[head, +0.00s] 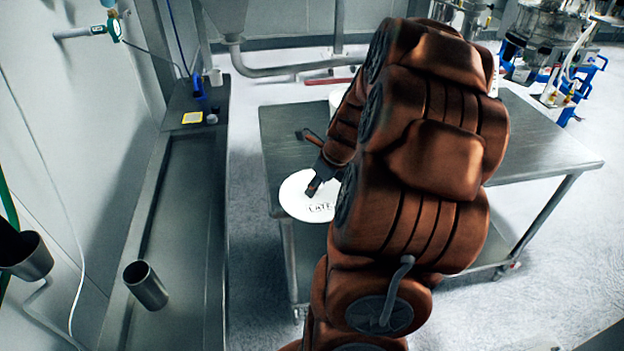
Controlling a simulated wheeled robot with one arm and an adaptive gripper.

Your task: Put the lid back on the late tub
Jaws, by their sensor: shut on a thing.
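A round white lid (293,200) marked "LATE" shows at the left front edge of the steel table (279,140). My gripper (311,191) is shut on the lid near its middle, and my arm comes over from the right. Whether the lid rests on something or hangs free cannot be told from this view. A white rounded container (336,99) shows in part behind my arm, near the table's back edge. The arm hides most of it, so I cannot tell whether it is the late tub.
A long steel bench (180,215) runs along the left wall, with an open metal cup (145,286) on it. Small items, including a yellow-edged square (192,117), sit at its far end. Sifter machinery (545,38) stands at the back right. Floor is clear between bench and table.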

